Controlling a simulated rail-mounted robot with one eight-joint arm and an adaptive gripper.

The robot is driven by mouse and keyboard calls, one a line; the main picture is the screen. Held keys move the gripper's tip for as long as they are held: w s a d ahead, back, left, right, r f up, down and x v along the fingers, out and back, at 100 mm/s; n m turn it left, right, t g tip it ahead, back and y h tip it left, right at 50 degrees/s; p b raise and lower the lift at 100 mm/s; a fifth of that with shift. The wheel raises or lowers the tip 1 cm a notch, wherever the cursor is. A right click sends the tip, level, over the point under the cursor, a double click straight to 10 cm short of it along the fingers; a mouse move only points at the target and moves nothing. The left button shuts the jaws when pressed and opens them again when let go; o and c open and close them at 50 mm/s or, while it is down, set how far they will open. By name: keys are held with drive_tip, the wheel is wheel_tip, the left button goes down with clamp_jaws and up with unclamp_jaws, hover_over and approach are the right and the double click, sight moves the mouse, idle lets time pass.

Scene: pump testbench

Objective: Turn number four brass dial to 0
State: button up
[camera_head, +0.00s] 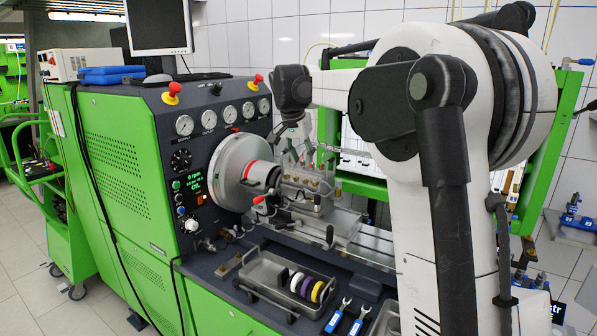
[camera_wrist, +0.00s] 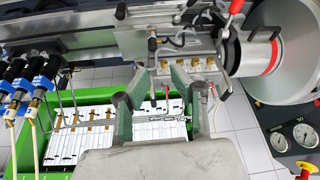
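The pump block (camera_head: 306,184) sits on the bench rail beside the large round metal disc, with a row of small brass dials along its face. In the wrist view several brass dials (camera_wrist: 196,65) show near the top middle. I cannot read their numbers or settings, and parts of the row are hidden by my fingers and by metal tubes. My gripper (camera_wrist: 165,76) is open, its two fingers apart with nothing clearly held between them. The fingertips are close to the dial row; I cannot tell if they touch. In the head view my gripper (camera_head: 297,140) is above the pump block.
The round disc (camera_head: 232,172) and a red-tipped lever (camera_wrist: 236,8) are close to the dials. Thin metal tubes rise around the block. A metal tray (camera_head: 270,272) with several coloured rings and blue-handled tools (camera_head: 335,316) are in front. Gauges line the green cabinet (camera_head: 118,165).

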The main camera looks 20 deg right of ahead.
sight(314, 183)
drive_tip(key=w+d+m+p, duration=0.2)
drive_tip(key=w+d, duration=0.2)
drive_tip(key=w, duration=0.1)
drive_tip(key=shift+g, duration=0.3)
drive_tip(key=x, duration=0.4)
drive_tip(key=p+x, duration=0.1)
drive_tip(key=x, duration=0.4)
drive_tip(key=p+x, duration=0.1)
drive_tip(key=x, duration=0.3)
drive_tip(key=shift+s+d+f, duration=0.1)
drive_tip(key=shift+d, duration=0.2)
clamp_jaws()
